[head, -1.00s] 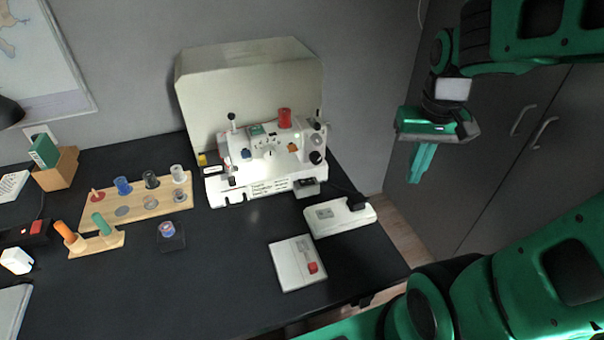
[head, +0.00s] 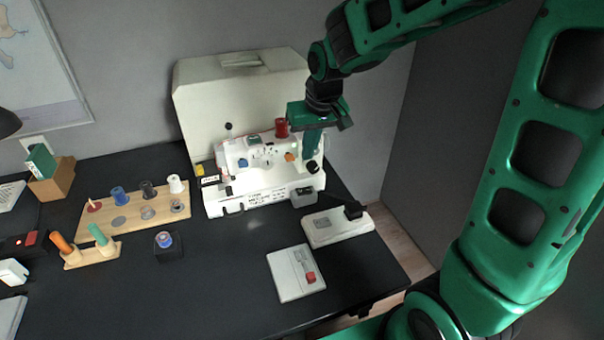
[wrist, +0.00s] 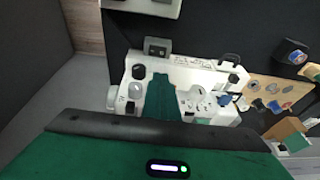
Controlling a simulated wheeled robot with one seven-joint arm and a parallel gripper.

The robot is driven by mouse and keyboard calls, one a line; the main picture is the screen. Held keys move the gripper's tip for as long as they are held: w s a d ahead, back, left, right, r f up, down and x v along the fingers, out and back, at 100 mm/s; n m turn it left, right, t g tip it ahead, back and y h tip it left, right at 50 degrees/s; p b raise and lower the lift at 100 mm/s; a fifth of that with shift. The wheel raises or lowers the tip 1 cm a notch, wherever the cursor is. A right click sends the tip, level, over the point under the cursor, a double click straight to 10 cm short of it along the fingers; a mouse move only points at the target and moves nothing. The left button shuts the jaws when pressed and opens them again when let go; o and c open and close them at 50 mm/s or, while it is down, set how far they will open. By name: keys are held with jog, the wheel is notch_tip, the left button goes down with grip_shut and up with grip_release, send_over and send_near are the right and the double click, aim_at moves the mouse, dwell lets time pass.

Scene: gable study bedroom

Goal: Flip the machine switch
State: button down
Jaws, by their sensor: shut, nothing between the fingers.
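The white sewing machine (head: 262,192) stands at the back of the dark desk, with several knobs, a red spool (head: 281,127) and a grey box (head: 303,196) at its lower right. It also shows in the wrist view (wrist: 200,75). My gripper (head: 310,156) is shut and empty, pointing down in front of the machine's right end, hiding part of it. In the wrist view the green fingers (wrist: 160,88) overlap the machine face between its knobs; I cannot tell whether they touch it. A white plate with a red slider (head: 310,277) lies in front. Which part is the switch is unclear.
A pale cover (head: 215,95) stands behind the machine. A white pedal-like block (head: 330,228) lies to its front right. A wooden spool rack (head: 135,212), a stand with orange and green pegs (head: 90,255) and a small dark box (head: 168,250) are left. The desk's front middle is clear.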

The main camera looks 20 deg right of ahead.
send_over(304, 189)
jog(key=s, duration=0.1)
jog(key=f, duration=0.7)
jog(key=a+f, duration=0.1)
jog(key=f, duration=0.3)
jog(key=shift+f, duration=1.25)
jog(key=shift+a, duration=0.3)
jog(key=shift+d, duration=0.25)
jog(key=shift+d+r, duration=0.2)
jog(key=shift+d, duration=0.5)
